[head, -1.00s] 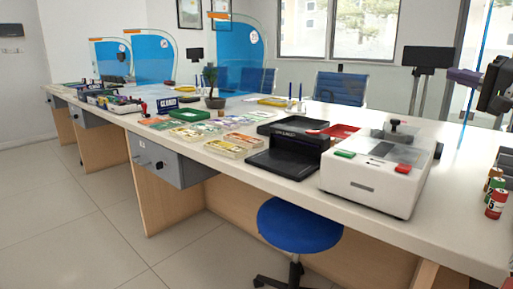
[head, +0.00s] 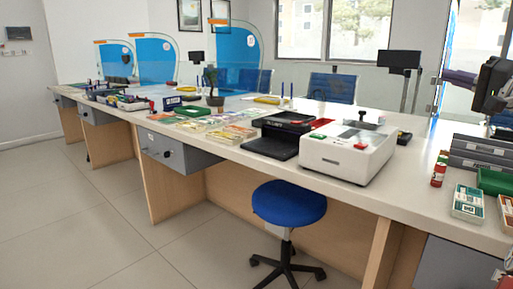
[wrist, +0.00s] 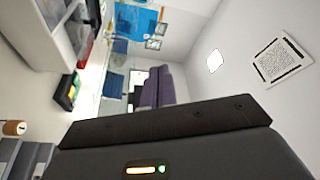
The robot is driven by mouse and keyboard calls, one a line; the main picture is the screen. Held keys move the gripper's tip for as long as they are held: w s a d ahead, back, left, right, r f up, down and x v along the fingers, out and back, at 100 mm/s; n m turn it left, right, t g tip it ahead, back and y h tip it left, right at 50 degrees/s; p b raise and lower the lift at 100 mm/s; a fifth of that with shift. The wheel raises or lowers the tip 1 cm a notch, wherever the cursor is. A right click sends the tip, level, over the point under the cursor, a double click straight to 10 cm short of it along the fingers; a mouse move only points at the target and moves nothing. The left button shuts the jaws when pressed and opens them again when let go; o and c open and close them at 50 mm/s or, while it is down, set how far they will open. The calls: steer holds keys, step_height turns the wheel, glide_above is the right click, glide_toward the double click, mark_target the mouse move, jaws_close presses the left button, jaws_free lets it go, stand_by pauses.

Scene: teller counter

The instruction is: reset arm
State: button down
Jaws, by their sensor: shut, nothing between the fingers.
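My gripper (head: 447,75) shows at the right edge of the head view, held in the air above the right part of the counter (head: 405,160). Its purple fingers point left, and its dark body (head: 494,86) is behind them. In the wrist view the purple fingers of my gripper (wrist: 158,88) lie side by side, shut and empty. The rest of my arm is mostly out of the picture.
On the counter stand a white machine (head: 345,152), a black printer-like device (head: 279,137), a red can (head: 438,174) and grey drawers (head: 480,150). A blue stool (head: 288,203) stands in front. The floor at left (head: 70,230) is clear.

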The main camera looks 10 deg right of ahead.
steer(key=w+a+f+g, duration=0.2)
steer(key=w+a+f, duration=0.15)
steer(key=a, duration=0.45)
steer(key=w+a+f+g, duration=0.2)
steer(key=w+a+f, duration=0.15)
steer(key=a, duration=0.35)
steer(key=s+a+f+n+g+h, duration=0.1)
steer(key=s+a+f+g, duration=0.1)
steer(key=a+f, duration=0.4)
steer(key=s+a+f+n+g+h, duration=0.1)
steer(key=s+a+f+g+h, duration=0.15)
steer(key=a, duration=0.65)
steer(key=s+a+f+n+g+h, duration=0.2)
steer(key=s+a+f+n, duration=0.1)
steer(key=s+f, duration=0.8)
steer(key=s+a+f+n+g+h, duration=0.2)
steer(key=s+a+f+n, duration=0.1)
steer(key=s+f, duration=0.9)
steer(key=s, duration=0.2)
steer(key=shift+s+a, duration=0.35)
steer(key=shift+a, duration=0.05)
